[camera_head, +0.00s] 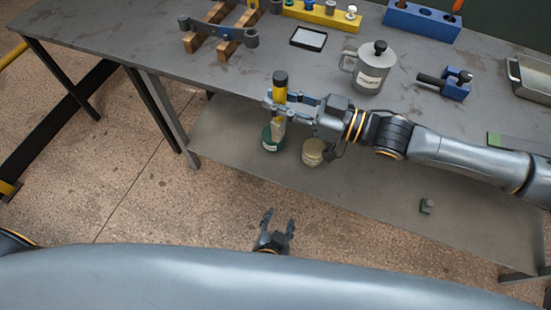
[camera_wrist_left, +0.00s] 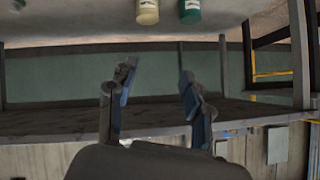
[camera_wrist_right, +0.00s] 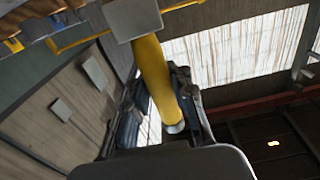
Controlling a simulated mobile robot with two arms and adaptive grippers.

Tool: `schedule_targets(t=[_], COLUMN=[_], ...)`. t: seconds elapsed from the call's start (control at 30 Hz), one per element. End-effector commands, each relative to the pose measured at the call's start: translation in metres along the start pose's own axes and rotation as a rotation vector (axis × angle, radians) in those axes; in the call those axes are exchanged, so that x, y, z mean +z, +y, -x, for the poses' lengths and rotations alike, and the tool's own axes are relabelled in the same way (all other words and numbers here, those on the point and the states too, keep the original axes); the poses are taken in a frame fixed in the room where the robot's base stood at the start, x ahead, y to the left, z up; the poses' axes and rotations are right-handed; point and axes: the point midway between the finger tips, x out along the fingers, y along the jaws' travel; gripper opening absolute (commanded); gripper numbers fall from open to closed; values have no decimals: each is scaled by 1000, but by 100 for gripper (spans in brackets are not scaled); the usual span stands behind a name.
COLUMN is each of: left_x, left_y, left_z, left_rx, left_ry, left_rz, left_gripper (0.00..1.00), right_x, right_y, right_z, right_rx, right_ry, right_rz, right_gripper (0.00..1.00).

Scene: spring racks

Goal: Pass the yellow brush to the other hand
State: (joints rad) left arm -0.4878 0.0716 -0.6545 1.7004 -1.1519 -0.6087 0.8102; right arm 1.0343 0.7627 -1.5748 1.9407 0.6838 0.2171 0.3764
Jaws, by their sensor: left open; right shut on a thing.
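The yellow brush (camera_head: 279,92) is upright in my right gripper (camera_head: 284,101), in front of the table's front edge. It has a dark cap-like top end and a pale lower end. My right gripper is shut on its yellow handle. In the right wrist view the yellow brush (camera_wrist_right: 152,72) runs between the fingers of my right gripper (camera_wrist_right: 160,108). My left gripper (camera_head: 278,220) is open and empty, low in the head view and well apart from the brush. The left wrist view shows its spread fingers (camera_wrist_left: 154,88) with nothing between them.
The grey table (camera_head: 130,38) carries a metal mug (camera_head: 370,72), a blue clamp-like tool (camera_head: 452,84), a black-rimmed tray (camera_head: 308,38) and a yellow rack (camera_head: 322,14). On the lower shelf (camera_head: 370,185) stand a green jar (camera_head: 271,139) and a cream jar (camera_head: 312,153).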

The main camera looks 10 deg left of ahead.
Motion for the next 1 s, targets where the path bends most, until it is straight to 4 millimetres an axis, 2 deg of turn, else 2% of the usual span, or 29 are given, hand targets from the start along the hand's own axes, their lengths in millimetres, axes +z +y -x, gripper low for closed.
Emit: schedule_targets(t=[0.03, 0.2, 0.3, 0.4, 0.53, 0.7, 0.87, 1.0], left_x=[-29, -116, -159, -192, -219, -235, -243, -255], left_y=[-4, -28, -47, -66, -88, -102, -109, -118], left_z=[12, 58, 89, 118, 147, 165, 157, 138], left_rx=[-23, -112, -164, -209, -253, -281, -288, -289], left_ry=[59, 250, 353, 442, 522, 573, 581, 582], left_rz=[24, 128, 202, 272, 345, 392, 399, 399], left_gripper=[50, 50, 50, 50, 50, 50, 50, 50], right_x=[0, 0, 0, 0, 0, 0, 0, 0], right_y=[0, 0, 0, 0, 0, 0, 0, 0], right_z=[0, 0, 0, 0, 0, 0, 0, 0], right_rx=[0, 0, 0, 0, 0, 0, 0, 0], right_ry=[1, 1, 1, 1, 1, 1, 1, 1], right_rz=[0, 0, 0, 0, 0, 0, 0, 0], right_gripper=[0, 0, 0, 0, 0, 0, 0, 0])
